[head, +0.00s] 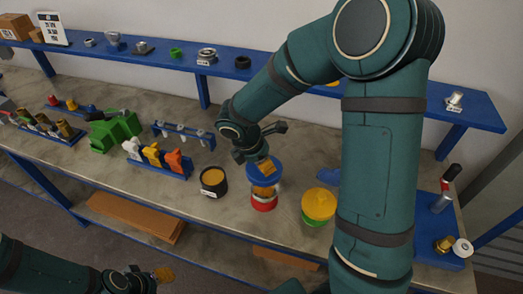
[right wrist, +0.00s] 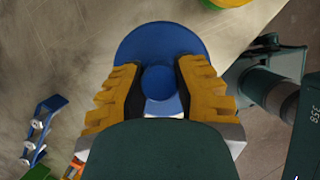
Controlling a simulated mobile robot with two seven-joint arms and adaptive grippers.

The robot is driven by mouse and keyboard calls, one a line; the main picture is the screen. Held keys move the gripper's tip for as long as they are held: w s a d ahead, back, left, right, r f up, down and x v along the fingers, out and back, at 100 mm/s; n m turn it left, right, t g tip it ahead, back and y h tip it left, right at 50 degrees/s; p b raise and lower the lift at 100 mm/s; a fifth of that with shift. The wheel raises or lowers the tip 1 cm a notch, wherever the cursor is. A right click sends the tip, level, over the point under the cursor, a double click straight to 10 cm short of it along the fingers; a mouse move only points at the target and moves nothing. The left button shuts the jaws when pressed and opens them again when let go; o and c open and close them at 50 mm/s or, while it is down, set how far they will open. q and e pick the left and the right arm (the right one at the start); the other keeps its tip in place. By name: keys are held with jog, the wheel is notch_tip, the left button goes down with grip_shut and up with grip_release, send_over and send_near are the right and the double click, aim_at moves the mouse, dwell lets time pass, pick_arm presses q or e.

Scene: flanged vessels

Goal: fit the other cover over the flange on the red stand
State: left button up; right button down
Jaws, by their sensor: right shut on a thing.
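My right gripper (head: 266,163) is shut on the knob of a round blue cover (head: 263,175). In the right wrist view the fingers (right wrist: 158,95) stand on both sides of the blue knob, above the wide blue cover (right wrist: 150,42). The cover is over the red stand (head: 264,203), with an orange-brown vessel part (head: 264,190) showing between them. I cannot tell whether the cover touches the flange, which it hides. A yellow cover (head: 319,203) sits on a green stand (head: 316,221) to the right. My left gripper (head: 150,280) is low at the left, away from the bench, its opening unclear.
A black vessel (head: 213,182) with a tan top stands left of the red stand. A blue rack (head: 160,170) with coloured pieces and a green block (head: 115,130) are further left. A blue shelf (head: 290,70) runs behind. Open bench (head: 235,215) lies in front.

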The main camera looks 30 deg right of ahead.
aim_at(264, 175)
jog(key=shift+s, duration=0.2)
jog(key=shift+w+f+b, duration=0.1)
jog(key=shift+f+b, duration=1.65)
jog(key=shift+f, duration=0.5)
jog(key=shift+f, duration=0.2)
jog(key=shift+f+b, duration=0.35)
jog(key=shift+b, duration=0.05)
jog(key=shift+f+b, duration=1.35)
jog(key=shift+f, duration=0.35)
jog(key=c, duration=0.8)
grip_release()
jog(key=shift+o, duration=0.3)
jog(key=shift+r, duration=0.1)
